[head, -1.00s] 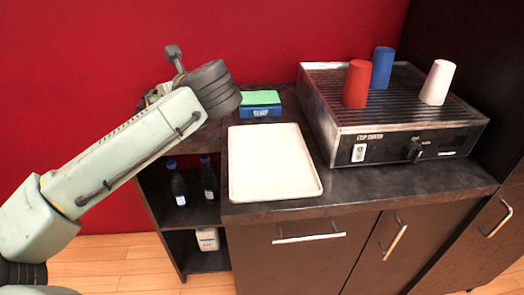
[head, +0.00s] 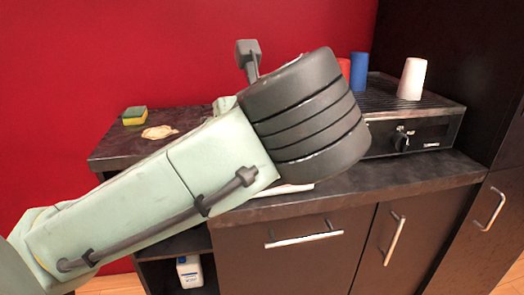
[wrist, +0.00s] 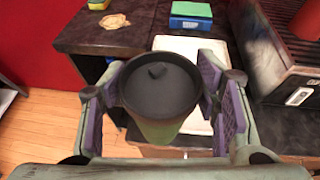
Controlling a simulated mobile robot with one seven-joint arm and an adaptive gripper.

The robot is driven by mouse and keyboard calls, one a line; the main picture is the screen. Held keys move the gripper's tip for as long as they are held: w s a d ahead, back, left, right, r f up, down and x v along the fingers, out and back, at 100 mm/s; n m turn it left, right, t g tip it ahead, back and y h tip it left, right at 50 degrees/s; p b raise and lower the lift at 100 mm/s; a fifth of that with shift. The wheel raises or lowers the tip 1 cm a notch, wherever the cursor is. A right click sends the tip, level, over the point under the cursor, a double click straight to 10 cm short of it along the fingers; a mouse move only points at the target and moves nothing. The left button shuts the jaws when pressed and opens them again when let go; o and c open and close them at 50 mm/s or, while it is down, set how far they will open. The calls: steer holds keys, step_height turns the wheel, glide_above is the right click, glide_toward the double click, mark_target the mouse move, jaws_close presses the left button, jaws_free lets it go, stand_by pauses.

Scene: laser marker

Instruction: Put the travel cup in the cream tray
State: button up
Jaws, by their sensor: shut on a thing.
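The travel cup (wrist: 160,85) has a round black lid and a green body, seen from above in the wrist view. My gripper (wrist: 162,100) is shut on it, with purple pads on both sides. The cream tray (wrist: 186,46) lies on the dark counter beyond the cup in the wrist view, partly covered by the cup and a finger. In the head view my arm hides nearly all of the tray, leaving only a thin edge (head: 292,188), and also hides the cup and gripper.
A black grill (head: 440,105) carries red (head: 344,68), blue (head: 359,72) and white (head: 411,79) cups right of the tray. A green-topped blue box (wrist: 191,14) lies behind the tray. A sponge (head: 134,115) and a flat beige item (head: 160,132) lie on the left counter.

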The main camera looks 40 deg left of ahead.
steer(key=w+a+f+p, duration=0.3)
steer(key=w+a+f, duration=0.2)
steer(key=w+a, duration=0.4)
steer(key=shift+w+a, duration=0.35)
steer(key=shift+w, duration=0.95)
steer(key=shift+f, duration=0.2)
steer(key=o, duration=0.7)
steer(key=shift+o, duration=0.2)
